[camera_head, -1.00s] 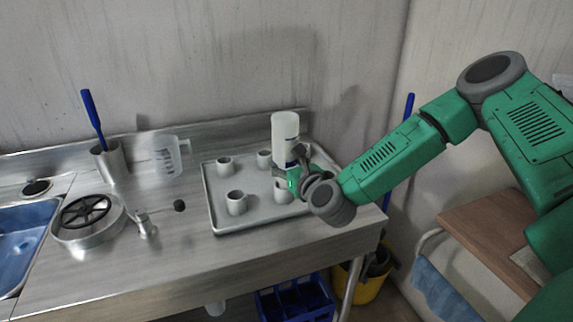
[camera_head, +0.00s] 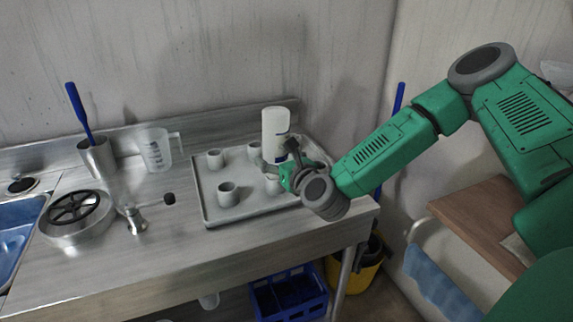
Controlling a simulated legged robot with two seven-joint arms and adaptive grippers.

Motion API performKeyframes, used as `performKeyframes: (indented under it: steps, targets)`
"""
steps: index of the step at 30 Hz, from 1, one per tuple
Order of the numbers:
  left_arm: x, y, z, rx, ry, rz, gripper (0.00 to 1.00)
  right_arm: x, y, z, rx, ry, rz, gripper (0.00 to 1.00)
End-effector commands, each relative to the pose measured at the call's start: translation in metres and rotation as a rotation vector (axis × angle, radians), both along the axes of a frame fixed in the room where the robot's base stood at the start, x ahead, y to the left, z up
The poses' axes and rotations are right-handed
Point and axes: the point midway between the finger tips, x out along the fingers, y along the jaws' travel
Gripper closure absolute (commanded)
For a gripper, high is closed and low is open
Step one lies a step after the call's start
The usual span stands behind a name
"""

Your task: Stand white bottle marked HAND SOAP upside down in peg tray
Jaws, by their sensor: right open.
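The white bottle (camera_head: 275,128) stands upright in outline over the right part of the grey peg tray (camera_head: 215,214), with its plain broad end up and dark marking low on its side. Its lower end is hidden by my right gripper, so I cannot tell whether it rests in a cup. My right gripper (camera_head: 279,162) is open around or beside the bottle's lower part, low over the tray. The tray has several short grey cups, such as one at the front left (camera_head: 228,194). The label text is too small to read. My left gripper is out of view.
A clear measuring jug (camera_head: 156,150) and a metal pot with a blue-handled brush (camera_head: 97,155) stand left of the tray. A round strainer with a black wheel (camera_head: 76,212) and a small tap (camera_head: 135,218) are near the blue sink (camera_head: 15,235). The wall is close behind.

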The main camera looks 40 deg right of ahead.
Motion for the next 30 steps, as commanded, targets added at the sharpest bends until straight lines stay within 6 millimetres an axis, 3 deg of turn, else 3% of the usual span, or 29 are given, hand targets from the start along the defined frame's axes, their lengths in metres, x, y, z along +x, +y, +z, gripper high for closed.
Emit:
performKeyframes:
  steps: [15,26,30]
  targets:
    - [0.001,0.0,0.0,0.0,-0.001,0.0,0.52,-0.096,0.014,0.01,0.003,0.004,0.0,0.22]
    - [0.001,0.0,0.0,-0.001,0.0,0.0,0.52,-0.11,0.016,0.012,0.0,0.002,0.0,0.22]
    - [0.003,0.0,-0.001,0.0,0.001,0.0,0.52,-0.112,0.032,-0.002,-0.082,0.056,0.062,0.22]
